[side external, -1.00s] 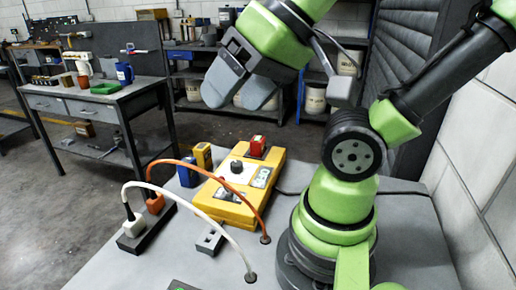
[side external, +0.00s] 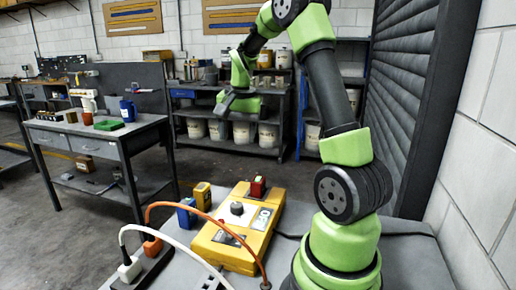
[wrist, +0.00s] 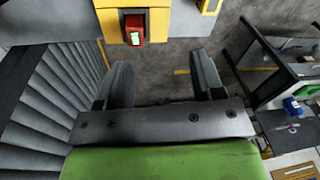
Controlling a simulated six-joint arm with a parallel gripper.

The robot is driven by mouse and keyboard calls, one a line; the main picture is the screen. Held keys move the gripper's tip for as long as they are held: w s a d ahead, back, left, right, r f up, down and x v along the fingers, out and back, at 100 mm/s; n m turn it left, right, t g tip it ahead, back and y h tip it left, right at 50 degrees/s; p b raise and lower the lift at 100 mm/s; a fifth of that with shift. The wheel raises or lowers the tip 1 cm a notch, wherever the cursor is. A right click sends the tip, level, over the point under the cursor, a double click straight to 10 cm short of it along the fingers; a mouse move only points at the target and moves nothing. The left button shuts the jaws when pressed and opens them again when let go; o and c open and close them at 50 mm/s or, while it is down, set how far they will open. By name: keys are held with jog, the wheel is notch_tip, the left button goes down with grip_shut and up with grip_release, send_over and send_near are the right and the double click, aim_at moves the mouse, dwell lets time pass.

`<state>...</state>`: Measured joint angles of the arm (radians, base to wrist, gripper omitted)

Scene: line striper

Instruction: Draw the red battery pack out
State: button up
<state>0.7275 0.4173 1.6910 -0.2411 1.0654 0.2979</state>
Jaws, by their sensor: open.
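The red battery pack (side external: 258,187) stands upright in the far end of the yellow machine (side external: 235,251) on the grey table. It also shows in the wrist view (wrist: 134,36), red with a green patch, at the edge of the yellow body (wrist: 107,33). My gripper (side external: 225,104) is raised in the side view, well above and apart from the pack. In the wrist view my gripper (wrist: 161,62) has its two dark fingers spread wide with nothing between them. The pack lies beyond the fingertips, nearer the left finger.
A blue pack (side external: 187,214) and a yellow pack (side external: 203,196) stand left of the machine. Orange (side external: 168,205) and white (side external: 160,229) cables arch over the near side from a dark power strip (side external: 147,270). A workbench (side external: 98,141) stands behind left.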

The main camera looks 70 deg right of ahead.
aim_at(258, 179)
jog(key=s+d+f+m, duration=0.1)
jog(key=d+f, duration=0.1)
jog(key=s+d+f, duration=0.1)
jog(key=d+f, duration=0.1)
jog(key=d+f+m+g, duration=0.1)
jog(key=d+f, duration=0.1)
jog(key=shift+s+d+f+m+y, duration=0.15)
jog(key=shift+s+d+m+y, duration=0.15)
jog(key=shift+s+d, duration=0.1)
jog(key=shift+f, duration=4.95)
jog(key=c, duration=0.9)
